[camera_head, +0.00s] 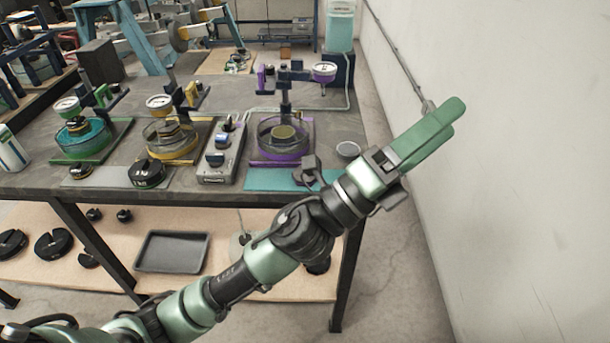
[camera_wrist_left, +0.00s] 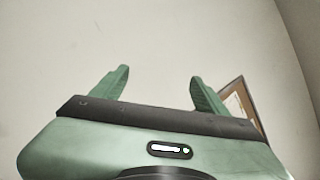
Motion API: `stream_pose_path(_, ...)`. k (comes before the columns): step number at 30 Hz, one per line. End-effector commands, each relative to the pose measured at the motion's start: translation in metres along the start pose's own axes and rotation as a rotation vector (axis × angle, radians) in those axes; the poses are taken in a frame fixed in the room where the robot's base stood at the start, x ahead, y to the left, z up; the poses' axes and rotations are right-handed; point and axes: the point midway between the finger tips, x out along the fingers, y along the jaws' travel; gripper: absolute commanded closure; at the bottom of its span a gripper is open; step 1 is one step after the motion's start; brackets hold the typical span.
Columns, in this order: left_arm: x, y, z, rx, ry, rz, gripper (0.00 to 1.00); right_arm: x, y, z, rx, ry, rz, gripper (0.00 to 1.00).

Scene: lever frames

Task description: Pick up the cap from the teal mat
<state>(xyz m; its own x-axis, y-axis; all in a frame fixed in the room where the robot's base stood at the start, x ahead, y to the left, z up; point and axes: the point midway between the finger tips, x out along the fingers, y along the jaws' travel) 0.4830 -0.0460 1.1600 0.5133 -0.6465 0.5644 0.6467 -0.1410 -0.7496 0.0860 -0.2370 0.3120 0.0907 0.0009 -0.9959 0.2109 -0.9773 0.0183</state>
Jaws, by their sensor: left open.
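The teal mat (camera_head: 270,180) lies at the front right of the grey workbench, partly hidden behind my left arm. A dark grey piece (camera_head: 307,170) stands on it, right beside my arm; it may be the cap, but its shape is hard to make out. My left gripper (camera_head: 452,118) is to the right of the bench and the mat, pointing up and right near the white wall. In the left wrist view its two green fingers (camera_wrist_left: 158,75) are apart with nothing between them. The mat is not in that view.
A small round grey dish (camera_head: 348,149) sits on the bench right of the mat. A purple-based stand with a glass bowl (camera_head: 283,138) is behind the mat. A switch box (camera_head: 219,158) stands to its left. The wall (camera_head: 510,170) is close on the right.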

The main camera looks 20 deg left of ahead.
Motion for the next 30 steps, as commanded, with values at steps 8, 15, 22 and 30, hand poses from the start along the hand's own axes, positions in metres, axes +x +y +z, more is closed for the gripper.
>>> stream_pose_path(8,-0.037,0.024,-0.165,1.022,1.067,-0.48,0.25,0.0,0.0,-0.001,-0.002,0.001,-0.001,0.26)
stream_pose_path(15,-0.135,0.15,-0.041,1.587,2.105,-0.545,0.25,0.001,-0.001,-0.001,-0.004,0.001,-0.001,0.26)
stream_pose_path(22,-0.166,0.146,0.11,-1.556,-2.655,0.32,0.25,0.001,-0.001,-0.001,-0.004,0.002,-0.001,0.26)
stream_pose_path(30,-0.181,0.152,0.141,-1.439,-2.637,0.241,0.25,-0.002,-0.001,-0.002,-0.004,0.002,-0.001,0.26)
